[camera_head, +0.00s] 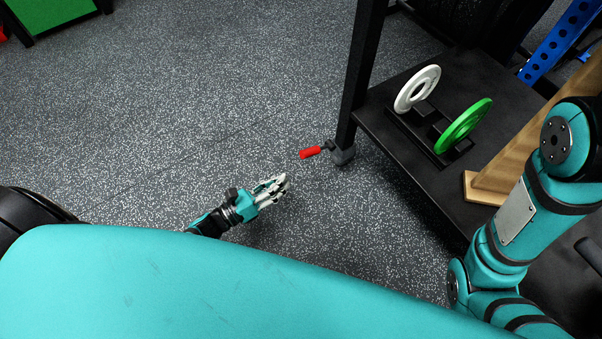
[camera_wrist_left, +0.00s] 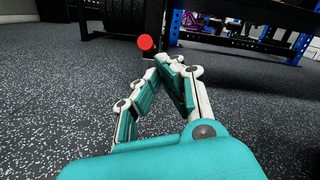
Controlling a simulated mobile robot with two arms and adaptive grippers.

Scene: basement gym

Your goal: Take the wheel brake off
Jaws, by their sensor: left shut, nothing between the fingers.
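The wheel brake is a red lever (camera_head: 310,153) on the caster at the foot of the black cart's near leg (camera_head: 343,152). The lever sticks out to the left from the caster, just above the floor. My left gripper (camera_head: 284,181) is shut and empty, low over the floor, a little below and left of the red lever in the head view. In the left wrist view, the lever's round red end (camera_wrist_left: 146,43) shows just beyond and left of the closed fingertips (camera_wrist_left: 168,62), apart from them as far as I can tell. My right gripper is out of view; only my right arm shows.
The cart's black lower shelf (camera_head: 395,166) holds a white plate (camera_head: 404,96) and a green plate (camera_head: 475,118) on a rack. A wooden piece (camera_head: 530,150) stands at the right. The speckled floor (camera_head: 200,110) to the left is clear.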

